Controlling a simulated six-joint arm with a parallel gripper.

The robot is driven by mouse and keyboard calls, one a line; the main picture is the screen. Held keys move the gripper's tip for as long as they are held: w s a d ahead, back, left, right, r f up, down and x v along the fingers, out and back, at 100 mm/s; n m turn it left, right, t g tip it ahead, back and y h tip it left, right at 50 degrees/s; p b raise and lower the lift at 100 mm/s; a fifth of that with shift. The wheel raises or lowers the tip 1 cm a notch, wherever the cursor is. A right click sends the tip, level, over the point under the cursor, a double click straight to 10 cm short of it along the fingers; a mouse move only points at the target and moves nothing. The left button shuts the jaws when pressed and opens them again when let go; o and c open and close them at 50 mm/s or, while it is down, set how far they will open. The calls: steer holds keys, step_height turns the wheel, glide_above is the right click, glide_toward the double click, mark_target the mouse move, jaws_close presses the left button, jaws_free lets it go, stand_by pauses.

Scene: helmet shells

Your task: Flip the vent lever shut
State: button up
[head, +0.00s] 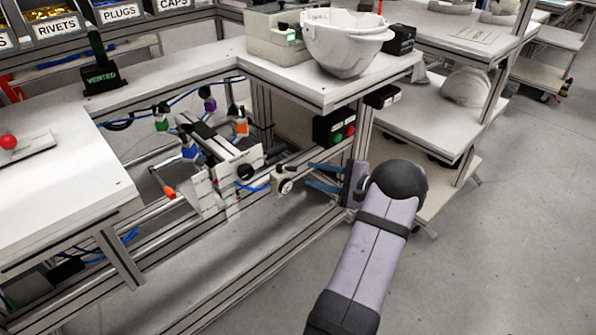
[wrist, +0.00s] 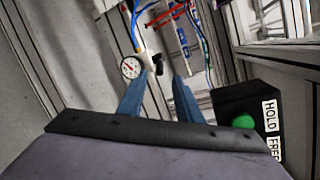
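My gripper (head: 318,178) is open, its two blue fingers pointing left under the bench, near a round white gauge (head: 285,184). In the wrist view, the fingers (wrist: 158,90) stand apart with nothing between their tips. Beyond them are the gauge (wrist: 131,68) and a small dark fitting (wrist: 157,64) on a blue hose; it may be the vent lever, but it is too small to tell. A black box reading VENTED (head: 102,79), with an upright dark green part, stands on the bench at the left.
A black box with red and green buttons (head: 334,128) hangs close above my gripper; it is near the right finger in the wrist view (wrist: 250,118). A bench rail (head: 300,222) runs below. A white helmet shell (head: 345,42) sits on the bench corner. The floor at right is clear.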

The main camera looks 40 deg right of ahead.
mark_target(295, 170)
steer(key=shift+x, duration=3.4)
jaws_close()
